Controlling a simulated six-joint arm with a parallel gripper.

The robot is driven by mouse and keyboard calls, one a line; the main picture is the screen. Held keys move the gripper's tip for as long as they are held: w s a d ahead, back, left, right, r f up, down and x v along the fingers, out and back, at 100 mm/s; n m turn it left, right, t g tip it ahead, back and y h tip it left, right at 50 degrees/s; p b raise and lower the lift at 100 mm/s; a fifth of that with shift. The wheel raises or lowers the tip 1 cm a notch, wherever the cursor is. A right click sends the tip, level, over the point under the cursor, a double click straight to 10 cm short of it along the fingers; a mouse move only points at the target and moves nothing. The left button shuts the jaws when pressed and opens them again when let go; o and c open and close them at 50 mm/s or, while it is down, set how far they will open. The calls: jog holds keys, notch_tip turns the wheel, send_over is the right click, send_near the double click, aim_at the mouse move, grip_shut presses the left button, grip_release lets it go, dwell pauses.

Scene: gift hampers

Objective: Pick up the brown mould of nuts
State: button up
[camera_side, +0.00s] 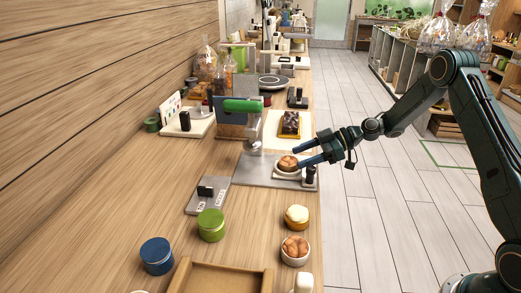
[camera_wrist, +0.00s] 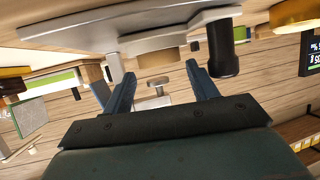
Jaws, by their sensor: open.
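The brown mould of nuts (camera_side: 288,162) appears to be the round brown piece in a pale dish on a small stand at the table's right edge. In the wrist view, which looks upside down, a tan round piece (camera_wrist: 158,57) that seems to be the same one shows ahead, between the finger lines. My gripper (camera_side: 298,157) is open, its two fingers pointing left at the mould from the aisle side. The fingertips are at or very near it; contact cannot be told. The wrist view shows the empty gap between the fingers (camera_wrist: 161,82).
A black-topped post (camera_side: 310,174) stands close by the mould; it also shows in the wrist view (camera_wrist: 222,48). A green-topped grey device (camera_side: 250,108) stands behind.

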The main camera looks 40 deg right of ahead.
aim_at(291, 160)
jog(key=shift+x, duration=1.55)
jog(key=shift+f, duration=0.1)
jog(key=shift+c, duration=0.2)
jog(key=c, duration=0.6)
